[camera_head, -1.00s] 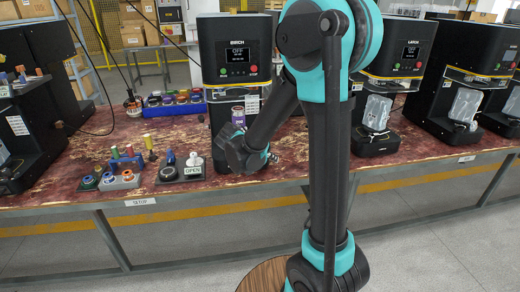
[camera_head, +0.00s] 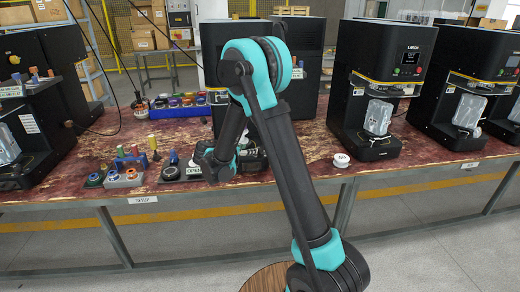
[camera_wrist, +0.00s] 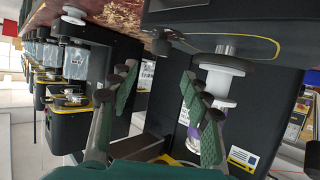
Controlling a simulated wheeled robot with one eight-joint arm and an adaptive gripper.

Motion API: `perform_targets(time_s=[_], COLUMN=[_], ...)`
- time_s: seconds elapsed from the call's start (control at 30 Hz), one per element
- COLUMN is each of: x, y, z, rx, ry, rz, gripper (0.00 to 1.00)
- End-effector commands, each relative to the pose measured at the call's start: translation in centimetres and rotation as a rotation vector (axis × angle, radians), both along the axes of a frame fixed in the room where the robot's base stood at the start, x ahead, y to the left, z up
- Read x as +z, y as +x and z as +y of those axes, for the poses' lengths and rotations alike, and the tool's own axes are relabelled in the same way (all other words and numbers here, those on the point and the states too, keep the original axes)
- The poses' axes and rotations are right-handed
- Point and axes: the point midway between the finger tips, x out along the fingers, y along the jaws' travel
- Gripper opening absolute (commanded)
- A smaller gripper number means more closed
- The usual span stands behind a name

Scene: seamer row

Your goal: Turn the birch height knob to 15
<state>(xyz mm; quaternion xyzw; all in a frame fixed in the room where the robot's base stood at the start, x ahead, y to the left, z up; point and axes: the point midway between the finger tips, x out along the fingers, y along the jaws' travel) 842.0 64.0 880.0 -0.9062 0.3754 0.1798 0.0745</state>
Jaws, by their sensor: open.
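The birch machine (camera_head: 209,45) is a black seamer at mid table. My arm hides most of its front, including its name and screen, in the head view. My gripper (camera_head: 222,165) is low in front of its base. In the wrist view my gripper (camera_wrist: 158,98) is open, with a green finger on each side and nothing held. The wrist picture looks inverted. A dark grey disc (camera_wrist: 222,63) with a white cylinder (camera_wrist: 220,84) is beyond the right finger. A small dark round part (camera_wrist: 161,43) lies between the fingers; I cannot tell whether it is the height knob. No scale is readable.
A blue bin (camera_head: 180,109) is behind. A white round piece (camera_head: 341,160) lies to the right. More seamers (camera_head: 383,50) stand on the right. The table front between is fairly clear.

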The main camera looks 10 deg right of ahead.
Motion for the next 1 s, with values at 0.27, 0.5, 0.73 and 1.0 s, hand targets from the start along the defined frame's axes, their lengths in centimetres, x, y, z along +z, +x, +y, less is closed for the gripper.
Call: perform_targets(time_s=[0.27,0.5,0.73,1.0], x=[-2.2,-3.5,-3.9,-4.0], y=[3.6,5.9,6.7,6.7], z=[-3.8,-6.0,-6.7,-6.7], rx=[-0.004,-0.001,0.000,0.000], ry=[0.001,0.001,0.001,0.001], rz=[0.000,0.000,0.001,0.001], gripper=[0.48,0.48,0.48,0.44])
